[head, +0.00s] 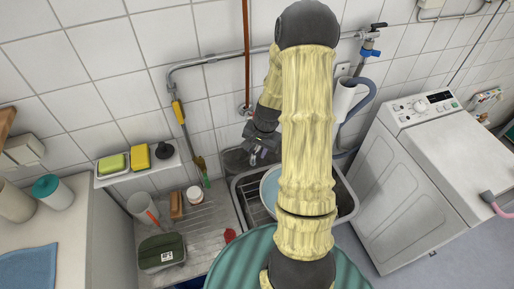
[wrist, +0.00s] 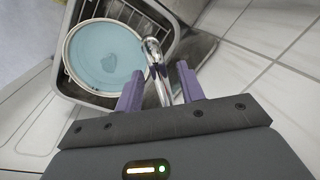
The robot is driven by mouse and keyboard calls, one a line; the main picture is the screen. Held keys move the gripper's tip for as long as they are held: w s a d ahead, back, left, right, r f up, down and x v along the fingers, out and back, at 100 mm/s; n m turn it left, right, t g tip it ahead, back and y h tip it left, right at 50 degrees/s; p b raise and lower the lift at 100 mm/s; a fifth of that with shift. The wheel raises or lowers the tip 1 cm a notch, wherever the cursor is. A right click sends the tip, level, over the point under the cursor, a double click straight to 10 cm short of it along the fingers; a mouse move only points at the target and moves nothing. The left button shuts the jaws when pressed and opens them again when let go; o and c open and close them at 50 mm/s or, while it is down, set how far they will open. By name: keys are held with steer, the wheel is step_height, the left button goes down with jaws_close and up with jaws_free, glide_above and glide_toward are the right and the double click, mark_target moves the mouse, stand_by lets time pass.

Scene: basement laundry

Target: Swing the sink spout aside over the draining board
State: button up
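The chrome sink spout (wrist: 154,60) shows in the wrist view, its curved end over the edge of a round white basin (wrist: 67,62) of bluish water. My gripper (wrist: 160,80) has its two purple fingers apart, one on each side of the spout, with visible gaps; I see no grip on it. In the head view my gripper (head: 260,142) is at the back left of the sink (head: 240,195), and my arm hides most of the sink and the spout there. The draining board (head: 206,218) is left of the sink.
A wall shelf (head: 137,170) holds sponges. A washing machine (head: 420,165) stands at right. Tiled wall is close behind my gripper.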

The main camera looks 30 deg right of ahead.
step_height(320, 180, up, 17)
steer(key=s+d+b, duration=0.1)
steer(key=s+d, duration=0.1)
steer(key=shift+s, duration=0.3)
stand_by(0.6)
steer(key=s+a+f+n, duration=0.1)
steer(key=s+a+n, duration=0.3)
steer(key=a, duration=0.4)
steer(key=s+a+f+n+h, duration=0.1)
steer(key=s+a+n, duration=0.4)
steer(key=a+n, duration=0.1)
steer(key=shift+s+a+f+t, duration=0.3)
steer(key=shift+a+t, duration=0.1)
steer(key=shift+a, duration=0.45)
steer(key=shift+r, duration=0.1)
stand_by(0.9)
